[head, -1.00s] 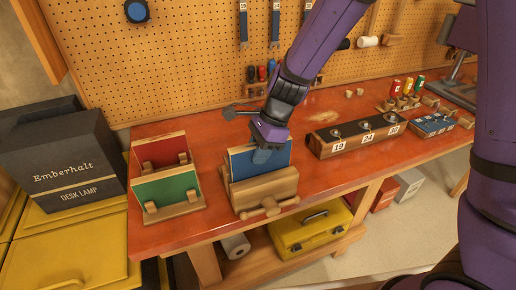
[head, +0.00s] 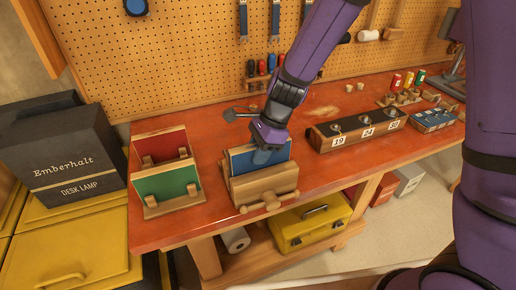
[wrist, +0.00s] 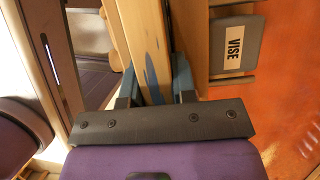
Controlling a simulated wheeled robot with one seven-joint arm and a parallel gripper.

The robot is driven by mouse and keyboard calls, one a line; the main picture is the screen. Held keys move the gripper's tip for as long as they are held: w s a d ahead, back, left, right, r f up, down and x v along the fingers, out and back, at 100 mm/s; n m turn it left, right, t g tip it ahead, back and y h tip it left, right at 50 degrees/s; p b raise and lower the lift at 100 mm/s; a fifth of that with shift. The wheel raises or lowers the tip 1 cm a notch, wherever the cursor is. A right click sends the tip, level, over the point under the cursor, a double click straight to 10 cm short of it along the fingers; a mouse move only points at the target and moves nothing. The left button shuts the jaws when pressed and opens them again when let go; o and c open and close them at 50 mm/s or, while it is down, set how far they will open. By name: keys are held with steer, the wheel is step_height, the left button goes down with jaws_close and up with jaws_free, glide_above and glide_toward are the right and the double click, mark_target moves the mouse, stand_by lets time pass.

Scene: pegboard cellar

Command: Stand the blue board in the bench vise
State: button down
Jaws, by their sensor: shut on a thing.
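The blue board (head: 241,163) stands upright at the bench vise (head: 264,187), behind its wooden front jaw, which hides the board's lower edge. My gripper (head: 263,155) is above the vise, shut on the upper part of the board. In the wrist view the board (wrist: 146,45) runs edge-on between the two fingers (wrist: 155,88), beside the vise's wooden jaw. I cannot tell whether the board's lower edge touches the vise's bottom.
A wooden rack with a red board (head: 160,147) and a green board (head: 167,183) stands left of the vise. A dark block with numbered tags (head: 357,131) sits to the right. The pegboard (head: 190,60) rises behind. The bench front between vise and block is clear.

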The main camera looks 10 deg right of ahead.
steer(key=shift+f, duration=0.3)
steer(key=c, duration=0.8)
jaws_free()
steer(key=shift+c, duration=0.2)
steer(key=shift+r, duration=0.15)
steer(key=shift+r, duration=4.9)
